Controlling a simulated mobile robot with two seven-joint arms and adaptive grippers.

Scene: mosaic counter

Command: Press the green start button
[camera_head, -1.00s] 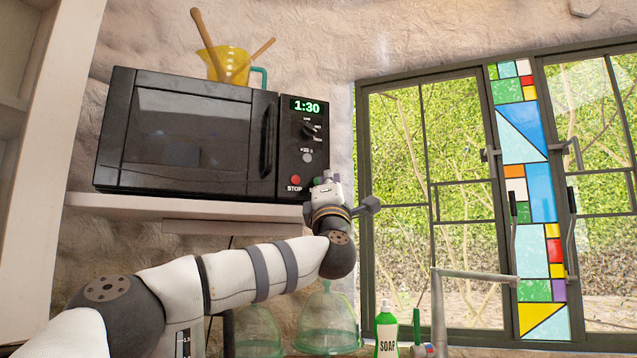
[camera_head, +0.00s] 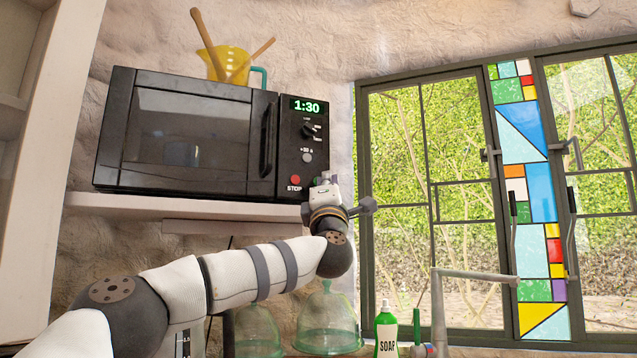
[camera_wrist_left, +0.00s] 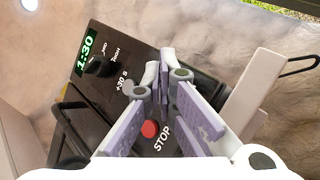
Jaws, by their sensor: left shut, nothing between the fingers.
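The black microwave (camera_head: 190,136) stands on a shelf, with its control panel on the right. The red STOP button (camera_head: 295,180) is low on the panel and also shows between the finger pads in the left wrist view (camera_wrist_left: 150,129). The green start button is not visible; my gripper covers the panel's lower right. My left gripper (camera_head: 324,179) is shut and empty, its tips in front of that corner, right of the STOP button. Its fingers (camera_wrist_left: 160,76) meet in front of the panel in the left wrist view. I cannot tell whether they touch it. My right gripper is not in view.
The display (camera_head: 308,106) reads 1:30, above a dial (camera_head: 309,130) and a grey +30 s button (camera_head: 307,158). The shelf edge (camera_head: 180,207) runs below the microwave. A yellow jug (camera_head: 228,65) stands on top. A window is at the right, with a soap bottle (camera_head: 386,335) below.

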